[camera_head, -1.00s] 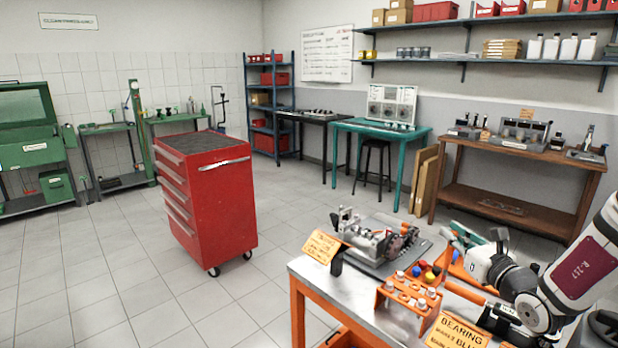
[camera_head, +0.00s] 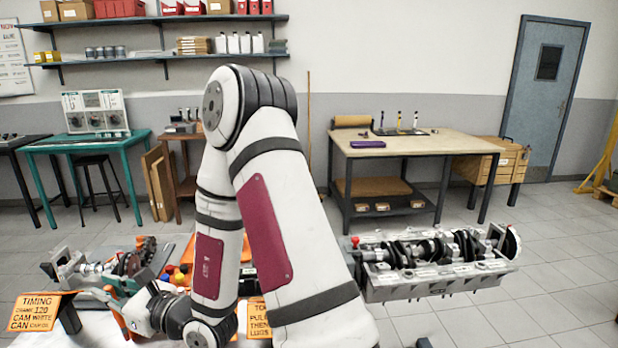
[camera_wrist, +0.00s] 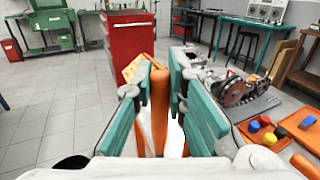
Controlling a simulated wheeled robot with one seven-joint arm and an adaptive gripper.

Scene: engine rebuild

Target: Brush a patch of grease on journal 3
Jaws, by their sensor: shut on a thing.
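My gripper (camera_wrist: 160,85) has teal fingers, shut on an upright orange handle (camera_wrist: 159,110) in the wrist view. The handle's working end is not clear, so I cannot tell whether it is the grease brush. In the head view my arm fills the middle and its wrist is low at left, beside the bench. A grey engine block with a dark crankshaft (camera_head: 435,250) stands at right in the head view, well away from my gripper. Several journals show along it; I cannot tell which is journal 3, nor see grease on any.
The orange timing sign (camera_head: 40,312) stands at the bench's left. Next to it is a geared assembly (camera_head: 120,262), also in the wrist view (camera_wrist: 235,92). Coloured caps (camera_wrist: 262,128) sit on an orange tray. A wooden workbench (camera_head: 425,146) stands behind the engine block.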

